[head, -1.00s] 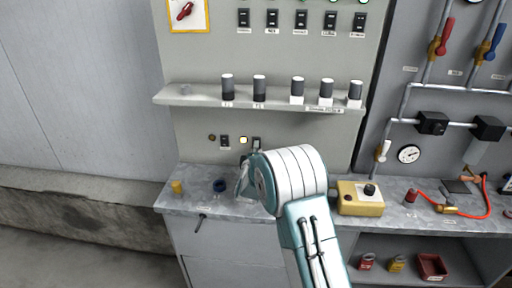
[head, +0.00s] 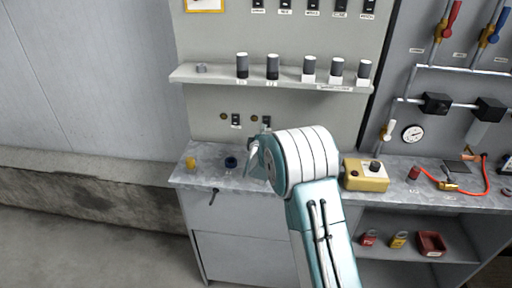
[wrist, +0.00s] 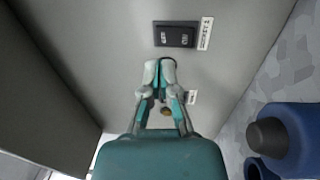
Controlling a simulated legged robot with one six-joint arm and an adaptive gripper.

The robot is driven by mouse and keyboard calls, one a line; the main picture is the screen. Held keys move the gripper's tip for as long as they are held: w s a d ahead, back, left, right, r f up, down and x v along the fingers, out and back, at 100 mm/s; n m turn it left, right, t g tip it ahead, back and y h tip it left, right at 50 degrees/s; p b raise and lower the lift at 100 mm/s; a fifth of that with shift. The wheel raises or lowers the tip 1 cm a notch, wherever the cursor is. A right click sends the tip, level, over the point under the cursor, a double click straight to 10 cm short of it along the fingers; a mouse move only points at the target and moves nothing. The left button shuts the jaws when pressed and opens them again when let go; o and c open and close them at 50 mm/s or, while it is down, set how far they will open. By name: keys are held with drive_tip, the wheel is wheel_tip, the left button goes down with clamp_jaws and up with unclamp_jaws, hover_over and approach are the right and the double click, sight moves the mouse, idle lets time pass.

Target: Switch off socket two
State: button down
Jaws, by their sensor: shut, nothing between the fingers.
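Two dark rocker switches, each with a small label, are on the grey panel below the shelf. The left switch (head: 236,120) and the right switch (head: 266,121) each have a small round lamp to the left. Both lamps look dull, including the right lamp (head: 254,119). My gripper (head: 250,158) is below the right switch in the head view, partly behind my wrist. In the wrist view my gripper (wrist: 160,64) is shut and empty, its tips close beside one switch (wrist: 175,35). Contact with the panel cannot be told. The label (wrist: 205,33) is hard to read.
A shelf (head: 215,76) with several dark cylinders juts out above the switches. A blue object (wrist: 295,140) fills the wrist view's lower right.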

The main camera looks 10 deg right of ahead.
drive_tip(key=s, duration=0.4)
drive_tip(key=shift+s+d+r, duration=0.15)
drive_tip(key=shift+s+r, duration=0.15)
drive_tip(key=shift+r, duration=0.1)
drive_tip(key=s+a+r+m+g+y, duration=0.25)
drive_tip(key=s+r, duration=0.25)
drive_tip(key=s, duration=0.3)
drive_tip(key=s+a+r+m+g+y, duration=0.25)
drive_tip(key=s+r+y, duration=0.2)
drive_tip(key=s, duration=0.35)
drive_tip(key=s+d+m+g, duration=0.1)
drive_tip(key=s+m+g, duration=0.2)
drive_tip(key=s, duration=1)
drive_tip(key=s+d+m+g+h, duration=0.1)
drive_tip(key=s+m+g, duration=0.3)
drive_tip(key=s, duration=1)
drive_tip(key=shift+s+d+f+m, duration=0.25)
drive_tip(key=shift+d+f+m, duration=0.3)
drive_tip(key=shift+m, duration=0.65)
